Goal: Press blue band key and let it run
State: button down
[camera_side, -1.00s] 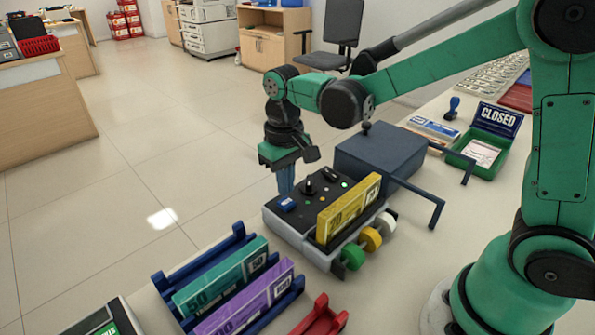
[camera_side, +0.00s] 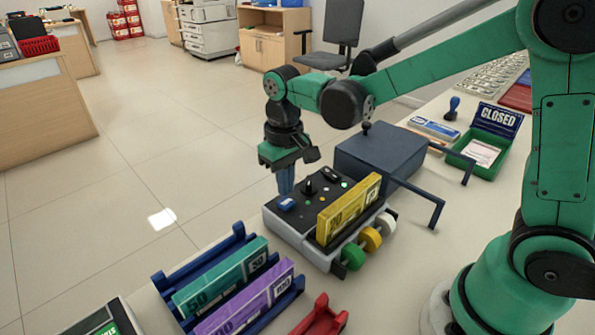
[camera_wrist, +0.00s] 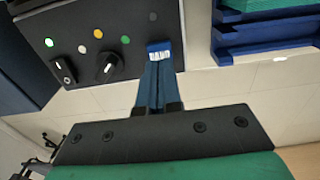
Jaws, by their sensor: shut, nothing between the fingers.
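The band machine (camera_side: 286,223) is a grey box with a dark top panel on the counter. Its blue key (camera_side: 286,204), with white marking, sits at the panel's left corner; it also shows in the wrist view (camera_wrist: 159,46). My gripper (camera_side: 286,191) points down with its blue fingers together and empty, right at the blue key. In the wrist view the fingertips (camera_wrist: 158,63) line up with the key's near edge. I cannot tell whether they touch it. A yellow banded note bundle (camera_side: 348,210) stands on edge in the machine.
The panel also bears a black knob (camera_wrist: 108,66), a rocker switch (camera_wrist: 63,70) and a lit green lamp (camera_wrist: 48,42). A blue rack (camera_side: 238,232) holds teal and purple bundles in front. A dark blue box (camera_side: 378,152) stands behind the machine, and a green tray (camera_side: 462,160) beyond it.

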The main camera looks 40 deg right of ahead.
jog(key=shift+f, duration=1.15)
jog(key=shift+r, duration=0.1)
notch_tip(320, 180, up, 9)
dwell(1.0)
jog(key=t, duration=0.6)
send_near(289, 202)
notch_tip(289, 202, up, 2)
jog(key=s+d, duration=0.2)
jog(key=d, duration=0.1)
jog(key=shift+s+d+f+t, duration=0.1)
jog(key=shift+f+t, duration=0.2)
jog(key=shift+t, duration=0.3)
dwell(0.5)
